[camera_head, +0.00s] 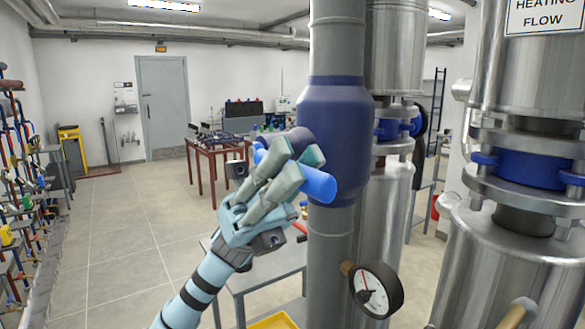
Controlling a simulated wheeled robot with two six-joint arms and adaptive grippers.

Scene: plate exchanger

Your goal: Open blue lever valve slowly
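The valve has a dark blue body (337,135) on a thick grey vertical pipe (331,245) in the middle of the camera_head view. Its bright blue lever (319,184) is a round bar that sticks out toward me, in front of the body's left side. My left gripper (296,160) comes up from below, and its grey-green fingers lie across the lever and close around it. The fingers hide the lever's middle. Blue shows on both sides of them. My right gripper is not in view.
A round pressure gauge (375,290) juts from the pipe below the valve. Large metal tanks (500,250) with blue-collared fittings stand close on the right. A grey table (262,268) is behind my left arm. Open tiled floor (135,225) lies to the left.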

